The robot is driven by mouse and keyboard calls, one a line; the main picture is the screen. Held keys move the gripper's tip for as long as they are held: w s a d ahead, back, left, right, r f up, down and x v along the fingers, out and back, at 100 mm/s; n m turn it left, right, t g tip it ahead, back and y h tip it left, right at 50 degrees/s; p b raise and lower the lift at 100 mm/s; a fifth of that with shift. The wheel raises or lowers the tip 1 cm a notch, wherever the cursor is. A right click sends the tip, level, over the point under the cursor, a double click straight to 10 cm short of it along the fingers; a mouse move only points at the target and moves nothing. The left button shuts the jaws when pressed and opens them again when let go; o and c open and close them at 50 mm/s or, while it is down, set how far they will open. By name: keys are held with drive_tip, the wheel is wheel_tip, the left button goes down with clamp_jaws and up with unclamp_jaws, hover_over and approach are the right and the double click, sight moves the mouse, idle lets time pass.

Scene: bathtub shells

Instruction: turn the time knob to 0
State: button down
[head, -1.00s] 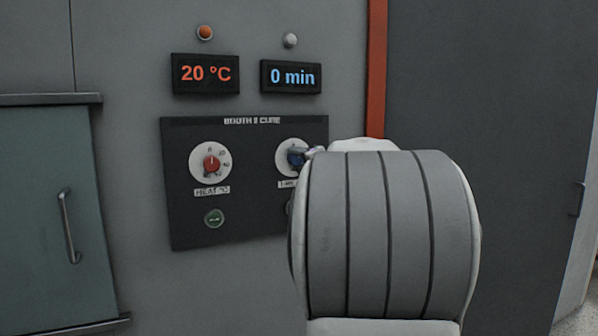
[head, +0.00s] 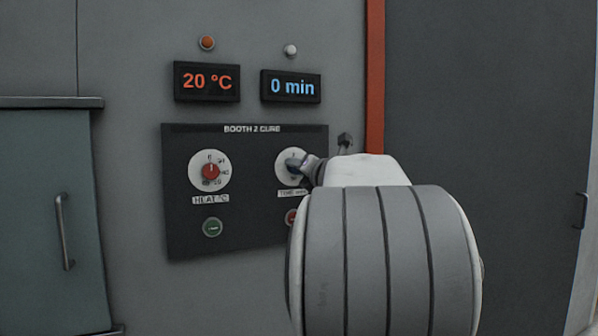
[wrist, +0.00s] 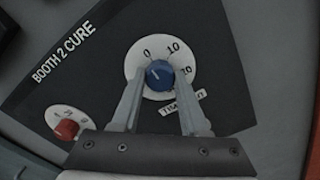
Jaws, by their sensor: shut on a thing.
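The blue time knob (wrist: 160,76) sits on a white dial marked 0, 10 and further numbers, in the wrist view. Its pale pointer mark faces up-left, towards the 0. In the head view the time knob (head: 294,166) is partly covered by my gripper (head: 312,168). The two fingers of my gripper (wrist: 160,80) lie either side of the knob and are shut on it. The time display (head: 292,87) reads 0 min.
The heat knob (head: 210,171), red on a white dial, is left of the time knob, under a display (head: 207,81) reading 20 °C. A green button (head: 212,227) and a red button (wrist: 67,129) sit low on the black panel (head: 245,235). A handled door (head: 40,220) is at left.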

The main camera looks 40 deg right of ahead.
drive_tip(key=shift+c, duration=2.1)
unclamp_jaws()
drive_tip(key=shift+s, duration=0.15)
